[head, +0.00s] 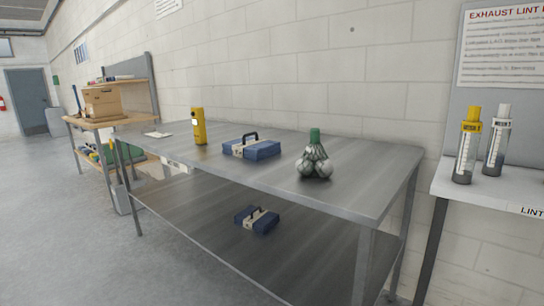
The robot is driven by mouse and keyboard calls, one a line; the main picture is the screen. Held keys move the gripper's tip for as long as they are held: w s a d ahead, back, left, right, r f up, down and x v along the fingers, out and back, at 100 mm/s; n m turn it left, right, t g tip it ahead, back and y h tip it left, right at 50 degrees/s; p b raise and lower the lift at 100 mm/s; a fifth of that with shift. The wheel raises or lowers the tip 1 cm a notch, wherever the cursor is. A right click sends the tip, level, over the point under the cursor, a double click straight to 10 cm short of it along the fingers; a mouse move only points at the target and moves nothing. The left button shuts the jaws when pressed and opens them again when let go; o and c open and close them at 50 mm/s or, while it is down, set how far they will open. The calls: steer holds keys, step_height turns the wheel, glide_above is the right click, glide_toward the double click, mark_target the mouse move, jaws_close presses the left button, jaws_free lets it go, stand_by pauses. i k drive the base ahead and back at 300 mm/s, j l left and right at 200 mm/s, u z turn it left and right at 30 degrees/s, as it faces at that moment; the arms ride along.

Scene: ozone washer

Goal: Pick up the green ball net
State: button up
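The ball net (314,158) stands on the grey metal table (372,192), toward its right end. It has a green top and a net around several pale balls, with a dark patch low between them. Nothing touches it. My gripper does not show in the head view, so I cannot see whether it is open or shut.
A blue case (252,147) and a yellow device (198,126) stand left of the net. Another blue case (257,219) lies on the lower shelf. Right, a white table (490,195) holds two bottles. The floor (75,225) at left is clear.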

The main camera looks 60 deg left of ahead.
mark_target(315, 160)
steer(key=u, duration=1.25)
